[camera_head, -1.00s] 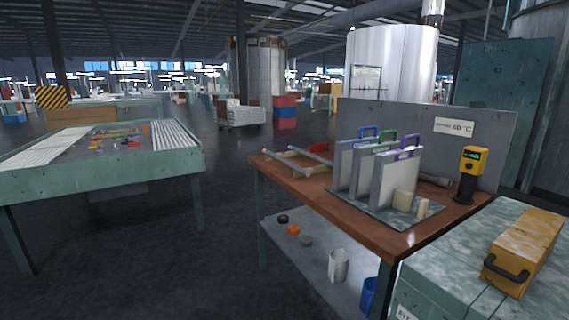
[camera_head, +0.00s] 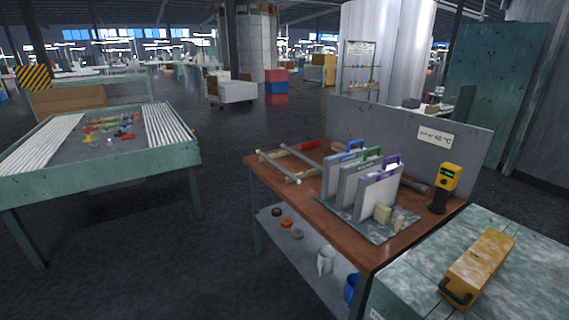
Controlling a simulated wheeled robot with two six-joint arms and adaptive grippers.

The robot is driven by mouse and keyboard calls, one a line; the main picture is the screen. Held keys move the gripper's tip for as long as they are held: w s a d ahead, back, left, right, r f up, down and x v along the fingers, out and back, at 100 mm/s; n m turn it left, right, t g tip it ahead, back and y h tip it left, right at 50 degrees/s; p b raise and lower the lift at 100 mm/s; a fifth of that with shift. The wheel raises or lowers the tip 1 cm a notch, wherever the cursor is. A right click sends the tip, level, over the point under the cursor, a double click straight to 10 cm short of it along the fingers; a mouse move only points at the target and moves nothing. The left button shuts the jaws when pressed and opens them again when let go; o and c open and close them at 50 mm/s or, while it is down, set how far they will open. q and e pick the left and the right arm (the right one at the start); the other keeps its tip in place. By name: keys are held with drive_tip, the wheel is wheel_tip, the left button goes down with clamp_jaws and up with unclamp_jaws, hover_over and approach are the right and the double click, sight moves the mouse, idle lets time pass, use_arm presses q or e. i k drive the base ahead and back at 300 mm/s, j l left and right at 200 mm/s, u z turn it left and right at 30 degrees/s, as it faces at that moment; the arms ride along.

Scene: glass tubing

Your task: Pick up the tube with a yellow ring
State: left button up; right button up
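Two pale tubes lie on a wooden rack at the far left part of the brown workbench: one tube (camera_head: 276,166) is nearer the left edge, the other tube (camera_head: 304,157) lies behind it. A yellow ring cannot be made out on either at this distance. The corrugated white panels (camera_head: 168,127) on the green table at the left may hold more tubes; this is too small to tell. Neither of my grippers is in view.
The workbench (camera_head: 336,226) carries upright panels (camera_head: 378,196) with coloured handles and a yellow-headed device (camera_head: 448,178). A green-grey cabinet with a yellow box (camera_head: 478,266) stands at the right front. The green table (camera_head: 100,180) is at left. Dark floor (camera_head: 205,270) between is clear.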

sight(294, 178)
drive_tip(key=i+j+z, duration=0.15)
drive_tip(key=z, duration=0.2)
drive_tip(key=i+j+z, duration=0.5)
drive_tip(key=z, duration=0.15)
drive_tip(key=i+j, duration=0.25)
drive_tip(key=j, duration=0.15)
drive_tip(key=i+j+z, duration=0.1)
drive_tip(key=j, duration=0.25)
drive_tip(key=i+j, duration=0.5)
drive_tip(key=j, duration=0.3)
drive_tip(key=i+j+z, duration=0.1)
drive_tip(key=i+j, duration=0.15)
drive_tip(key=j, duration=0.15)
drive_tip(key=i+j, duration=0.2)
drive_tip(key=j, duration=0.2)
drive_tip(key=z, duration=0.05)
